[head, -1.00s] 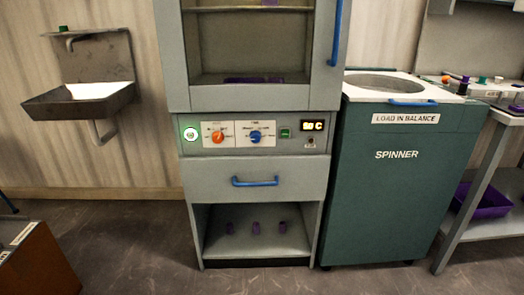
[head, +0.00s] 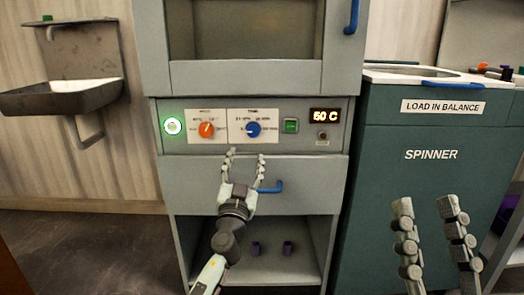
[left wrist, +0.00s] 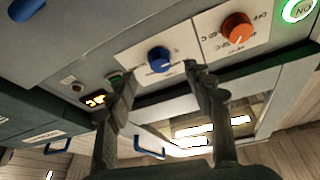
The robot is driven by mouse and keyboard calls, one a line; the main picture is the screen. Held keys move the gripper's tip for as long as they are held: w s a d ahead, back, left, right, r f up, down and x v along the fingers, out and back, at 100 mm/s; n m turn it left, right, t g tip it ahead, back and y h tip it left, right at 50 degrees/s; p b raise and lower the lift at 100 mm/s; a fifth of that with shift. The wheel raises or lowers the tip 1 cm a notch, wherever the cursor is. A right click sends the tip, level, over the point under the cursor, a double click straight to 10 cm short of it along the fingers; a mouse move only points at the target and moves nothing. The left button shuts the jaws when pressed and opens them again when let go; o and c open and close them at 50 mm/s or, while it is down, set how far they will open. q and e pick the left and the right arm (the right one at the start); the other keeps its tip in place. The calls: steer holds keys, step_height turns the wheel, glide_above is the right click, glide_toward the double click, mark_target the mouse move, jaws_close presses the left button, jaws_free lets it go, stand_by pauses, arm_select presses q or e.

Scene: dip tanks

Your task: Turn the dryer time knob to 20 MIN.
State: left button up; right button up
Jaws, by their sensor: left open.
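The blue time knob (head: 253,129) sits on a white label plate on the dryer's control panel, right of the orange knob (head: 206,129). Its pointer setting is too small to read. My left gripper (head: 246,155) is open and empty, just below the time knob, with its fingers pointing up at the panel. In the left wrist view the blue knob (left wrist: 159,55) shows beyond and between the open fingertips (left wrist: 160,75), not touched. My right gripper (head: 429,205) is at the lower right in front of the spinner, fingers apart and empty.
A display (head: 325,116) reads 50 C, beside a green switch (head: 291,126). A green-lit round button (head: 172,126) is at the panel's left. The spinner (head: 430,165) stands to the right, a sink (head: 62,95) to the left.

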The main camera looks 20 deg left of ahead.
mark_target(252, 133)
arm_select(q)
steer(key=x, duration=0.2)
steer(key=r+x, duration=0.1)
steer(key=x, duration=0.1)
steer(key=p+x, duration=0.1)
steer(key=x, duration=0.1)
steer(key=shift+w+d+r, duration=0.15)
steer(key=shift+d+r, duration=0.15)
steer(key=shift+d, duration=0.05)
steer(key=shift+x, duration=0.75)
arm_select(e)
steer(key=shift+w+a+g, duration=0.1)
steer(key=shift+a+g, duration=0.2)
steer(key=shift+g, duration=0.2)
arm_select(q)
steer(key=shift+f, duration=0.1)
steer(key=c, duration=1.2)
steer(key=shift+o, duration=0.2)
steer(key=shift+m, duration=0.3)
